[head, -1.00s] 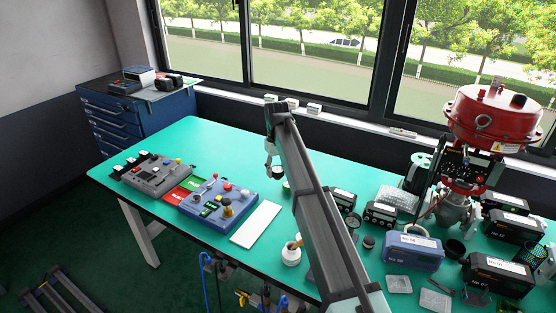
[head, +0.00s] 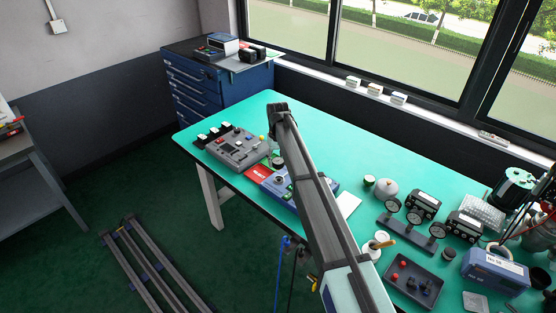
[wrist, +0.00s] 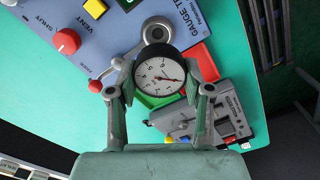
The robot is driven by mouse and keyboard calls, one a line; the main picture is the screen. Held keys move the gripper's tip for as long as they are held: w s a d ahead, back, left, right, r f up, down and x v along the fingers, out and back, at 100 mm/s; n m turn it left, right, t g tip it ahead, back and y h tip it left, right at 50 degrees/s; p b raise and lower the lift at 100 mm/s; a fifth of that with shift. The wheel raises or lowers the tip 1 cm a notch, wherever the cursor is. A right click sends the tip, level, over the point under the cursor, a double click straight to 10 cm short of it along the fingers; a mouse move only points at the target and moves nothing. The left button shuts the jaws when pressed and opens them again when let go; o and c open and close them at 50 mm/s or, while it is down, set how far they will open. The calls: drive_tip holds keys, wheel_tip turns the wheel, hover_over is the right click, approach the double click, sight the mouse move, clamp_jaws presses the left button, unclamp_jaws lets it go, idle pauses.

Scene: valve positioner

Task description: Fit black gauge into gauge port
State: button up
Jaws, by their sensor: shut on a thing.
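My gripper (wrist: 158,78) is shut on the black gauge (wrist: 160,76), which has a black rim and a white dial facing the wrist camera. One finger is on each side of the rim. In the wrist view the gauge is over the edge of a blue test panel (wrist: 130,30) lettered "GAUGE T...", partly covering a round grey fitting (wrist: 157,28). I cannot tell whether that fitting is the gauge port, or how high the gauge is above it. In the head view the gauge (head: 279,163) is small beside the blue panel (head: 283,192), which my arm partly hides.
A grey control box (head: 238,148) lies left of the panel, with a red and green card (head: 258,172) between them. A rack of dark gauges (head: 410,228), a tray with red and dark knobs (head: 414,280) and a white jar (head: 374,250) stand right of my arm.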

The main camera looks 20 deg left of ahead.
sight(279, 160)
drive_tip(key=shift+d+f, duration=0.2)
drive_tip(key=shift+f, duration=0.1)
drive_tip(key=shift+f+b, duration=1.1)
drive_tip(key=shift+f, duration=1.4)
drive_tip(key=shift+f, duration=0.6)
drive_tip(key=o, duration=0.9)
drive_tip(key=shift+o, duration=0.2)
drive_tip(key=shift+r, duration=0.1)
drive_tip(key=shift+r+p, duration=2.05)
drive_tip(key=shift+r, duration=3.35)
drive_tip(key=shift+r, duration=0.1)
